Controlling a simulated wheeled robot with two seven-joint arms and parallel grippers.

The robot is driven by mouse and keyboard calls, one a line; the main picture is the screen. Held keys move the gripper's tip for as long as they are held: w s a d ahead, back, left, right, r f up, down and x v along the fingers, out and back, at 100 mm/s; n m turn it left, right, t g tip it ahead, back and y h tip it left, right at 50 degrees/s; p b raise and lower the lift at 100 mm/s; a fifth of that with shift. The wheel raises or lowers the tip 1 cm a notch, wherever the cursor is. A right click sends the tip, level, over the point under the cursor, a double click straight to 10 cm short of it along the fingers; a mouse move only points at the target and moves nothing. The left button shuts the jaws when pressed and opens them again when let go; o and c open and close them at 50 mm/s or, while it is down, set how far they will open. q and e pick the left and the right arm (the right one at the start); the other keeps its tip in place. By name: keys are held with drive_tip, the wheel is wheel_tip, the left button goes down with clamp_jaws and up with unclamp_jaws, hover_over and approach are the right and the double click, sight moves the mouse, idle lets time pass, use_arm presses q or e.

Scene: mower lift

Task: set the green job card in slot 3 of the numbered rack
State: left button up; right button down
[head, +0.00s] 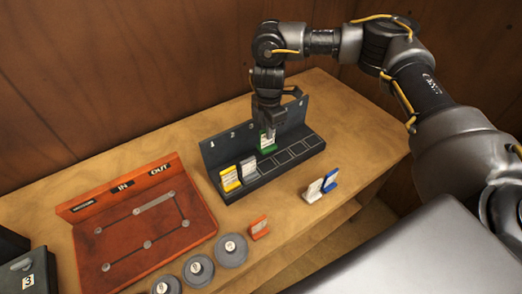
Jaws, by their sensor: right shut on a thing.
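The green job card (267,146) is upright in my right gripper (268,131), which is shut on it from above. The card is over the dark numbered rack (208,158), just right of the grey card (249,169), around the third place from the left. It shows a little higher than the cards beside it; I cannot tell whether its lower edge touches the rack. The gripper hides the card's top and part of the rack's numbered back wall. My left gripper is not in view.
A yellow card (230,179) stands at the rack's left end; places to the right are empty. White and blue cards (321,184) and an orange card (259,228) stand in front on the wooden table (358,123). A red board (190,240) and grey discs (231,250) are left.

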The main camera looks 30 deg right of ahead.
sight(268, 144)
drive_tip(key=shift+w+d+r, duration=0.1)
drive_tip(key=shift+w+r, duration=0.05)
drive_tip(key=shift+s+f+p, duration=0.3)
drive_tip(key=shift+f+p, duration=0.2)
drive_tip(key=shift+f, duration=0.25)
drive_tip(key=f+p, duration=0.1)
drive_tip(key=f, duration=0.3)
drive_tip(key=shift+w, duration=0.2)
drive_tip(key=shift+f, duration=0.4)
drive_tip(key=shift+s+f+p, duration=0.1)
drive_tip(key=shift+f+p, duration=0.1)
drive_tip(key=shift+p, duration=0.25)
wheel_tip(268, 144, down, 2)
drive_tip(key=shift+f+p, duration=0.1)
drive_tip(key=shift+p, duration=0.4)
drive_tip(key=shift+f, duration=0.4)
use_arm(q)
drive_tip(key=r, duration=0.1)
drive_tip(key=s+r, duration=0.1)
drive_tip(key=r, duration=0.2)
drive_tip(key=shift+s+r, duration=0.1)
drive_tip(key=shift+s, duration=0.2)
use_arm(e)
drive_tip(key=shift+f, duration=0.1)
